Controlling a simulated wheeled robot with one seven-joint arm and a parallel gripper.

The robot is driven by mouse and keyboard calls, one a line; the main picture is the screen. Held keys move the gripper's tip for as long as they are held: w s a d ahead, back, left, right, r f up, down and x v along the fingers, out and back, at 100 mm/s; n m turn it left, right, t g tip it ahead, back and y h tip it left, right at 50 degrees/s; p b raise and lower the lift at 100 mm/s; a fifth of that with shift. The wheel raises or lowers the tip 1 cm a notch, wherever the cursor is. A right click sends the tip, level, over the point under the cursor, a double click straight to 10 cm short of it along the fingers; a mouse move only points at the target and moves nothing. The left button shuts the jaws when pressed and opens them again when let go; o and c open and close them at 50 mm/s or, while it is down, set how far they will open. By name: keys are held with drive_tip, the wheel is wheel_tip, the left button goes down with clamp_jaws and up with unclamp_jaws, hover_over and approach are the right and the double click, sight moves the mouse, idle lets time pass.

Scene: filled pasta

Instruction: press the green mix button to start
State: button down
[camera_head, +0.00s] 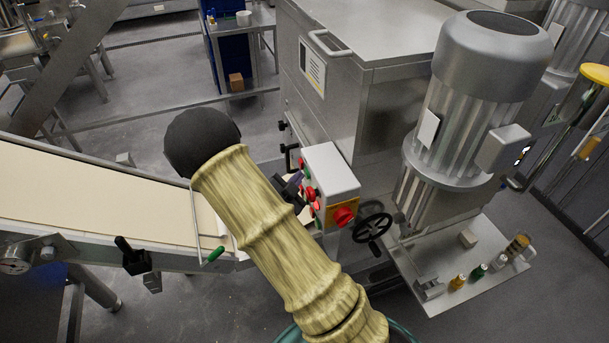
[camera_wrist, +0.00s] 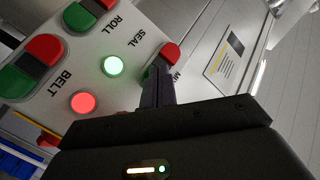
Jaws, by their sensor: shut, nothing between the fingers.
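The control box (camera_head: 330,172) stands beside the conveyor, and its button face fills the left of the wrist view (camera_wrist: 140,35). At the right of that face is a red button (camera_wrist: 171,52) by a partly hidden label that seems to read MIX. A sliver of green (camera_wrist: 147,73) shows below it, mostly hidden by my fingers. My gripper (camera_wrist: 157,72) is shut and empty, its tips over or very near that green part; I cannot tell whether they touch. In the head view my gripper (camera_head: 292,186) is at the box's left face, partly behind my arm.
Red-green button pairs labelled ROLL (camera_wrist: 88,13) and BELT (camera_wrist: 30,66) sit nearby. A green lamp (camera_wrist: 112,66) and a red lamp (camera_wrist: 84,103) are lit.

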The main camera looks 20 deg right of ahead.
drive_tip(key=shift+d, duration=0.2)
drive_tip(key=shift+a, duration=0.15)
idle(0.3)
drive_tip(key=shift+a, duration=0.75)
drive_tip(key=a, duration=0.5)
drive_tip(key=shift+b, duration=0.35)
idle(0.5)
